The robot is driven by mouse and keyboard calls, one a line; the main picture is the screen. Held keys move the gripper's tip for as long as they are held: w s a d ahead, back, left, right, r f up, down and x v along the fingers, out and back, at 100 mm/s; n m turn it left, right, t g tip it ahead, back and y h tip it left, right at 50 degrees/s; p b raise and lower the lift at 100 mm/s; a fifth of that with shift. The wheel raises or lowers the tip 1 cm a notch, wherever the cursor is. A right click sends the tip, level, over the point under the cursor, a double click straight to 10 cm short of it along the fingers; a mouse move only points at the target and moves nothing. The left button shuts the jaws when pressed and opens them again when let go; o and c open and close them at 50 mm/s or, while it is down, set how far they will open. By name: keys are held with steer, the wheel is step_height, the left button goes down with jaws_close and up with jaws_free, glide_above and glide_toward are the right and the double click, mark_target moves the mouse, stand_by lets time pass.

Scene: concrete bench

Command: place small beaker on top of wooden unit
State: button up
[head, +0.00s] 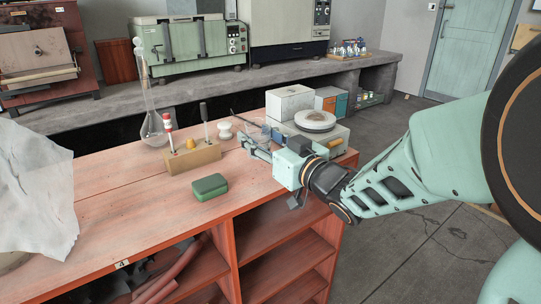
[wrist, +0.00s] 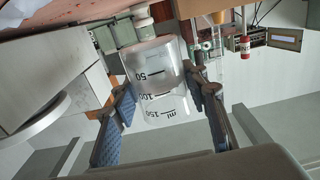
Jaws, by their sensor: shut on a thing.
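My gripper (head: 254,137) reaches in from the right over the far right part of the red wooden unit (head: 128,204). In the wrist view, my gripper (wrist: 163,90) is shut on a small clear beaker (wrist: 158,76) with black ml marks, one finger on each side. The beaker looks tilted in that view, which is itself turned. In the head view the beaker is hard to make out against the fingers. I cannot tell whether its base touches the unit's top.
Close by stand a white knob-shaped piece (head: 225,130), a wooden block holding upright tools (head: 192,158), and a device with a round white plate (head: 315,120). A green box (head: 210,186) and a glass flask (head: 153,128) stand further left.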

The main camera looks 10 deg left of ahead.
mark_target(253, 155)
steer(key=shift+s+a+f, duration=0.2)
steer(key=shift+a+f, duration=0.15)
steer(key=shift+f, duration=0.1)
steer(key=f, duration=0.1)
steer(key=f+b, duration=0.1)
steer(key=f, duration=0.1)
steer(key=shift+s+a+f, duration=0.15)
steer(key=shift+a+f, duration=0.05)
steer(key=shift+a, duration=0.15)
steer(key=shift+f, duration=0.15)
steer(key=shift+b, duration=0.3)
steer(key=shift+f, duration=0.2)
steer(key=o, duration=1.4)
steer(key=shift+r, duration=0.1)
